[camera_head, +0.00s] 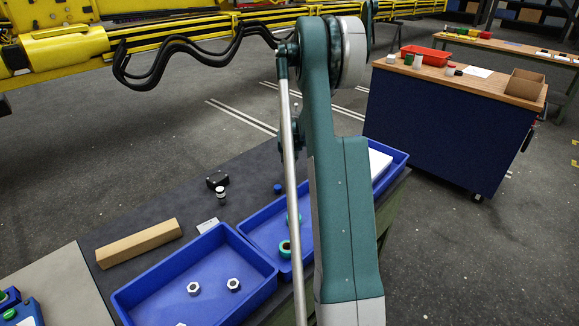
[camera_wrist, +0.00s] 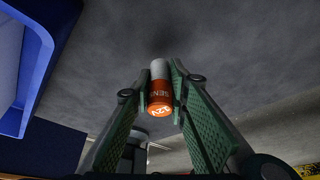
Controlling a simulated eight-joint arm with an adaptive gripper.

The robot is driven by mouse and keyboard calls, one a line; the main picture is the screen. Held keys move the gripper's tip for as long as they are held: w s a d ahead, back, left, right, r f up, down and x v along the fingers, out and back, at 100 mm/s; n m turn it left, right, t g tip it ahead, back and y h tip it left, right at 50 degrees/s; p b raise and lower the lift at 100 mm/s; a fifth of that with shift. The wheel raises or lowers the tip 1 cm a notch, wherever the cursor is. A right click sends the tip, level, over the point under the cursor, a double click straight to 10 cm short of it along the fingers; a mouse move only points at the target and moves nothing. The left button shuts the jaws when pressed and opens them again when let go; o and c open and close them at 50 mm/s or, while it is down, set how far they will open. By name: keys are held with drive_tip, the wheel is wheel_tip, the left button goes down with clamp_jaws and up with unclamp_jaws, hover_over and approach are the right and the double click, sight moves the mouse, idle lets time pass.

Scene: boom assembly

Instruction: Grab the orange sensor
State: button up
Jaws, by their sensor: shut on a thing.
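The orange sensor (camera_wrist: 160,100) is a small cylinder with an orange body, white lettering and a pale grey end. It shows in the wrist view between the green textured fingers of my gripper (camera_wrist: 155,84). The fingers are shut on its sides, one on the left and one on the right. In the head view I cannot make out the sensor or my gripper; my own arm covers the middle of that view.
On the dark table (camera_head: 150,203) stand a blue bin with nuts (camera_head: 150,290), a second blue bin with green rings (camera_head: 262,232), a wooden bar (camera_head: 138,243), a black part (camera_head: 216,180) and a small bottle (camera_head: 221,196). A blue bin wall (camera_wrist: 45,60) is close at left in the wrist view.

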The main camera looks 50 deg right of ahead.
wheel_tip(320, 180, up, 7)
drive_tip(key=shift+f+p, duration=0.1)
drive_tip(key=shift+p, duration=0.25)
